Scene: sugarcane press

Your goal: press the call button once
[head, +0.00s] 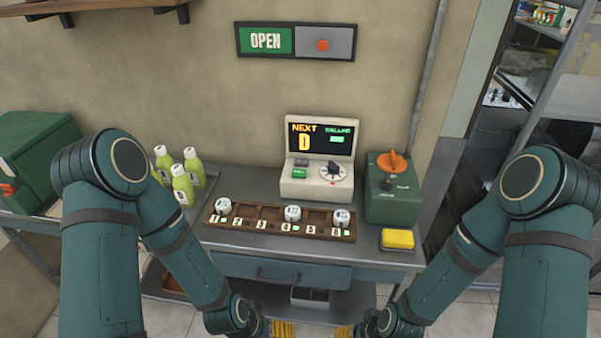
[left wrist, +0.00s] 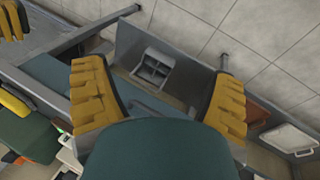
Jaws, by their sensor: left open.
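The cream call console (head: 316,184) stands at the back of the grey table. Its screen (head: 320,138) reads NEXT and CALLING. A green button (head: 299,173) and a grey button (head: 301,162) sit on its face, left of a round dial (head: 333,173); I cannot read their labels. My left gripper (head: 283,329) is at the bottom edge of the head view, in front of the table and well away from the console. In the left wrist view it is open and empty (left wrist: 158,100). My right gripper (head: 342,331) is mostly cut off at the bottom edge.
A wooden tray (head: 262,226) with several slots and three white-topped pieces lies before the console. A green box (head: 393,205) with an orange knob and a yellow sponge (head: 397,239) are on the right. Green bottles (head: 183,185) stand left. An OPEN sign (head: 296,41) hangs above.

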